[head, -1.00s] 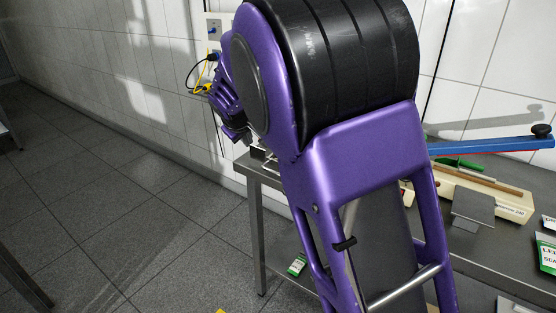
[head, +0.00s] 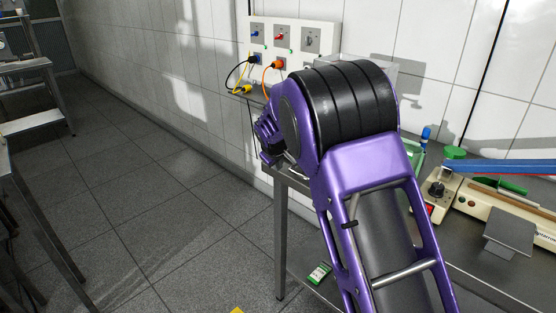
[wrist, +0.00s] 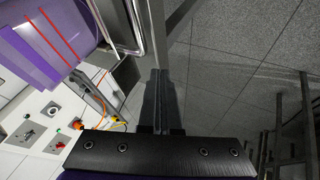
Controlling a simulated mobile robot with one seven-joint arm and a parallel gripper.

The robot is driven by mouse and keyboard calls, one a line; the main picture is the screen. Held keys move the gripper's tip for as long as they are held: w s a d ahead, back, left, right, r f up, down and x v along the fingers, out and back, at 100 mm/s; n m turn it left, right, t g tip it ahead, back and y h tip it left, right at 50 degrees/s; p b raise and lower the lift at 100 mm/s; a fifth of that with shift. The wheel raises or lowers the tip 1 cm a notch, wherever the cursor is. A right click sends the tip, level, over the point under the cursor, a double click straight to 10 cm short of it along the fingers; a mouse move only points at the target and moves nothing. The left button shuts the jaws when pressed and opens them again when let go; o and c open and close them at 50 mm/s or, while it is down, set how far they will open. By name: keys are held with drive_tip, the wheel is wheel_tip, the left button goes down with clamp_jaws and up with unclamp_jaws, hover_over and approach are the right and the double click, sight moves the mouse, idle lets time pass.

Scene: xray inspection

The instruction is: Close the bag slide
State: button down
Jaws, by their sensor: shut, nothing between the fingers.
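My gripper (wrist: 160,100) shows in the wrist view, its two dark fingers together with nothing between them. It points toward the grey tiled floor and the steel table frame. In the head view my purple arm blocks the middle, and the fingertips cannot be made out. I cannot pick out a bag slide for certain. A heat sealer (head: 482,202) with a beige body and a blue lever (head: 510,167) stands on the table at right. A dark grey tilted plate (head: 509,231) is in front of it, apart from my gripper.
The steel table (head: 465,255) runs along the tiled wall. A white switch panel (head: 293,37) with yellow and orange plugs hangs behind my arm. A green and white packet (head: 319,273) lies low under the table. The floor at left is mostly open, with table legs at its edge.

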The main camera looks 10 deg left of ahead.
drive_tip(key=w+d, duration=0.1)
drive_tip(key=w, duration=0.1)
drive_tip(key=w+d+f, duration=0.1)
drive_tip(key=w, duration=0.1)
drive_tip(key=shift+d, duration=0.2)
drive_tip(key=shift+w+d, duration=0.1)
